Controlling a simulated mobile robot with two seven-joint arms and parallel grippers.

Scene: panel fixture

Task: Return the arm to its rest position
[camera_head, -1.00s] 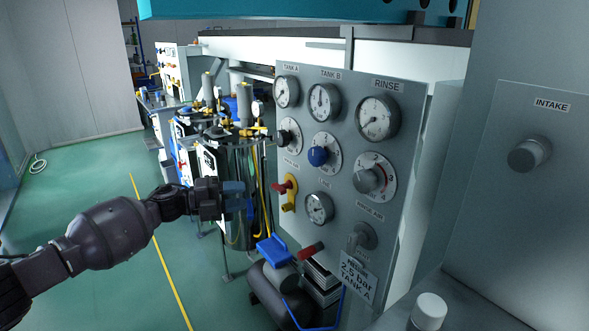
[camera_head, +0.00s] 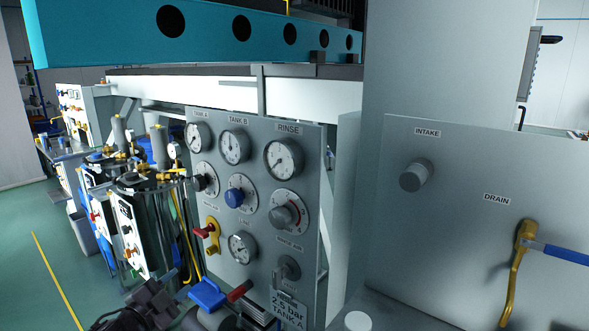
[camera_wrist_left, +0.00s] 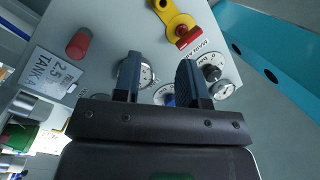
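My left gripper (camera_head: 172,286) is at the bottom left of the head view, in front of the lower left part of the gauge panel (camera_head: 213,284). Only the hand and part of the wrist show there. In the left wrist view the two dark fingers of the gripper (camera_wrist_left: 160,72) stand apart with nothing between them, so it is open. The panel (camera_wrist_left: 120,25) lies beyond the fingertips, with the yellow valve with a red handle (camera_wrist_left: 182,30) past them. My right gripper is in neither view.
A blue handle (camera_head: 207,293) and a red knob (camera_head: 239,291) are close beside the left gripper. A steel tank (camera_head: 158,200) stands behind it. A yellow drain valve (camera_head: 523,250) with a blue lever is at the right. Open green floor (camera_head: 35,280) lies left.

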